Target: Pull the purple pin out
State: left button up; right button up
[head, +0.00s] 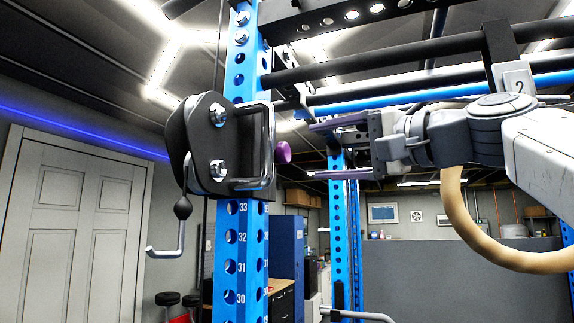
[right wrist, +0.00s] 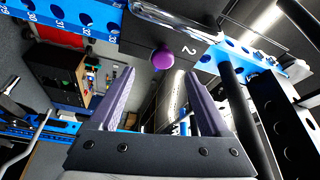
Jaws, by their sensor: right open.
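The purple pin (head: 283,152) shows as a round knob on the right side of a black bracket (head: 203,150) on the blue rack upright. Its shaft is hidden. My right gripper (head: 311,151) comes in from the right at about the knob's height, open and empty. Its two purple fingers point left toward the knob, one above and one below its level, with a small gap to it. In the right wrist view the knob (right wrist: 163,57) sits just beyond the fingertips (right wrist: 158,73), roughly between them. My left gripper is not in view.
The blue upright (head: 240,275) with numbered holes stands left of centre. A metal handle (head: 268,150) frames the bracket beside the knob. Black and blue bars (head: 400,58) run above my right arm. A second blue upright (head: 340,230) stands farther back.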

aim_at(287, 153)
jog(key=p+x, duration=0.1)
jog(key=x, duration=0.1)
jog(key=p+x, duration=0.2)
jog(key=x, duration=0.1)
jog(key=r+p+x, duration=0.1)
jog(key=x, duration=0.2)
jog(key=shift+w, duration=0.2)
jog(key=shift+w+a+f+p, duration=0.15)
jog(key=shift+w+a+p, duration=0.3)
jog(key=shift+w+a, duration=0.1)
grip_shut()
